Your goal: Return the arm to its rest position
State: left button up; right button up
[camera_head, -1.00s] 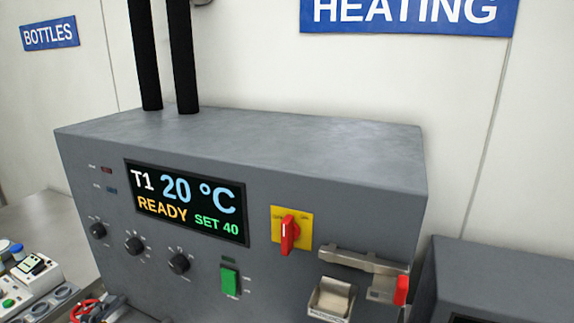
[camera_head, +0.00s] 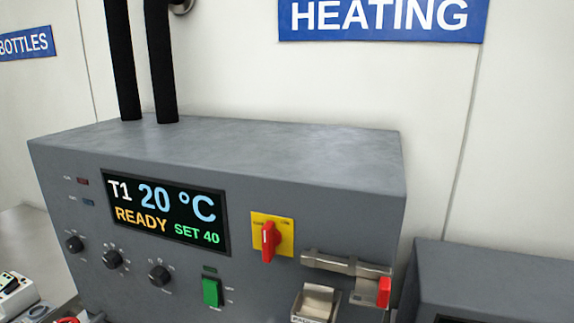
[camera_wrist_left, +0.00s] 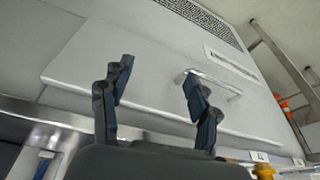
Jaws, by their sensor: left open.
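My left gripper (camera_wrist_left: 157,85) shows in the left wrist view, its two dark fingers apart with nothing between them. Behind the fingers is a pale panel (camera_wrist_left: 150,50) with a metal handle (camera_wrist_left: 210,82); I cannot tell how far off it is. In the head view neither gripper can be made out. The grey heating unit (camera_head: 250,150) fills the middle there. Its display (camera_head: 165,212) reads T1 20 °C, READY, SET 40. My right gripper is in neither view.
The heating unit carries a red rotary switch (camera_head: 268,241) on a yellow plate, a green switch (camera_head: 211,292) and a latch with a red end (camera_head: 384,292). Another grey box (camera_head: 500,265) stands at the right. Bench items crowd the lower left.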

pick_arm(q)
jog(key=s+f+g+b, duration=0.1)
jog(key=s+f+b, duration=0.1)
jog(key=f, duration=1.1)
jog(key=s+f+b, duration=0.1)
jog(key=s+f, duration=0.2)
jog(key=f, duration=1)
jog(key=s+a+f+g+b, duration=0.1)
jog(key=s+a+f+b, duration=0.2)
jog(key=s+f, duration=1.1)
jog(key=shift+s+a+f, duration=0.15)
jog(key=shift+s+f, duration=0.2)
jog(key=shift+f, duration=0.4)
jog(key=shift+c, duration=0.2)
